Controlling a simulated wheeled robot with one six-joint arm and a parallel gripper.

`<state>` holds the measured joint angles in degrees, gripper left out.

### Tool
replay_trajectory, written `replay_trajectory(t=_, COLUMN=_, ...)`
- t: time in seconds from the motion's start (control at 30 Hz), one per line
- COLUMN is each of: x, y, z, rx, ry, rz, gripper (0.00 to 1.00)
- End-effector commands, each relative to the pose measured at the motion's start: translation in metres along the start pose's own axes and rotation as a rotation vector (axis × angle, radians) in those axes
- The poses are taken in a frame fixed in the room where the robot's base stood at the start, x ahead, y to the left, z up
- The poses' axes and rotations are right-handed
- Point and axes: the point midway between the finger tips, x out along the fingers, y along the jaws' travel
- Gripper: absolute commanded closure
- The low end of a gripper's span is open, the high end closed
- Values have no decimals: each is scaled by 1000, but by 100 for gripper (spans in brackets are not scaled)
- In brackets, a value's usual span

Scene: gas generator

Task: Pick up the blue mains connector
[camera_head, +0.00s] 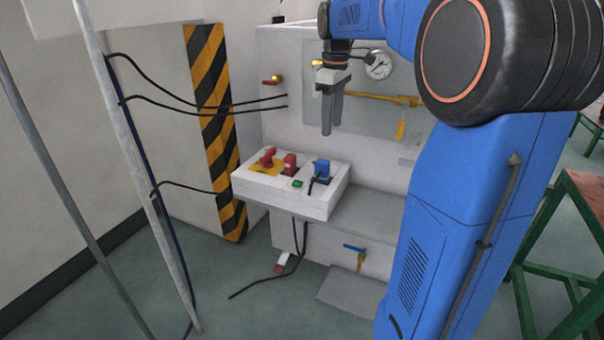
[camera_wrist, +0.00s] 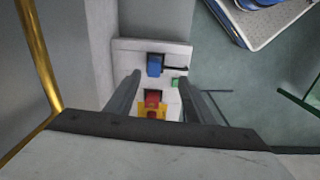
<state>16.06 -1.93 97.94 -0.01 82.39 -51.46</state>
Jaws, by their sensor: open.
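The blue mains connector (camera_head: 321,170) stands on the right part of a white control box, with a black cable or lever at its side. In the wrist view the blue connector (camera_wrist: 154,65) shows ahead of the fingertips, nearer the left finger. My gripper (camera_head: 329,130) points down above the box, open and empty, apart from the connector. In the wrist view my gripper's two fingers (camera_wrist: 160,78) reach forward on either side of the box. The connector's lower end is hidden.
The white box (camera_head: 285,196) also carries a red rotary switch (camera_head: 267,157), a red block (camera_head: 290,163) and a green button (camera_head: 298,183). A yellow pipe (camera_head: 365,97) and a gauge (camera_head: 378,66) are on the panel behind. A striped post (camera_head: 212,90) stands left.

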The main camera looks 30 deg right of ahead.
Motion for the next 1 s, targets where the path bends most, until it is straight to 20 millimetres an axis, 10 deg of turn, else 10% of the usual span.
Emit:
replay_trajectory(t=0.33, x=10, y=26, z=-6, rx=-46, ry=-19, rz=-25, gripper=52)
replay_trajectory(t=1.0, x=116, y=23, z=-4, rx=-45, ry=-18, rz=-23, gripper=52)
